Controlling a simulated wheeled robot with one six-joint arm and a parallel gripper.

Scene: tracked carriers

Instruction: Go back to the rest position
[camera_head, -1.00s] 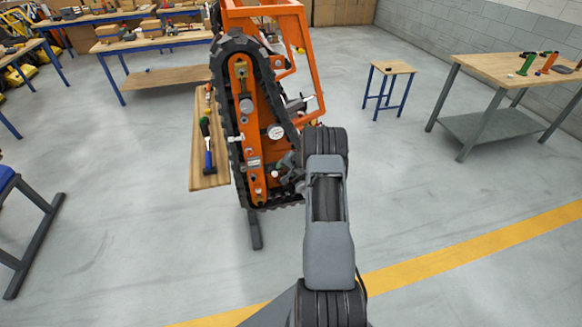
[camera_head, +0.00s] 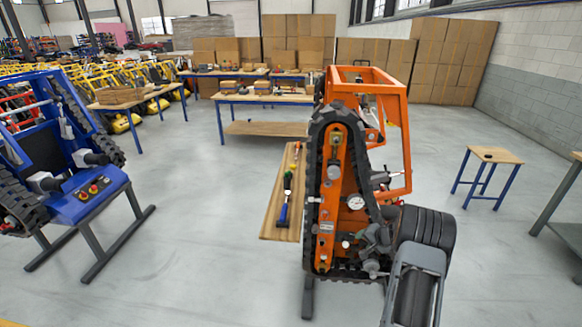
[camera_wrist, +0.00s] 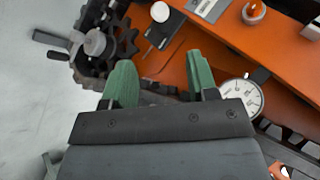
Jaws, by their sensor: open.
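My gripper (camera_wrist: 160,84) shows in the wrist view with its two green fingers apart and nothing between them. It is close to the side of the orange tracked carrier (camera_head: 326,220), over its orange plate and black track. A round white dial gauge (camera_wrist: 240,97) is just right of the fingers; it also shows in the head view (camera_head: 355,202). A grey hand wheel (camera_wrist: 97,43) is at the upper left in the wrist view. In the head view my arm reaches up from the lower right, and my fingers are hidden behind it. The carrier stands upright on a stand.
A wooden board (camera_head: 267,222) with tools is left of the carrier. A blue tracked carrier (camera_head: 98,200) on a stand is at left. A small stool (camera_head: 494,155) and a workbench (camera_head: 577,156) are at right. Benches stand behind. Floor between the carriers is clear.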

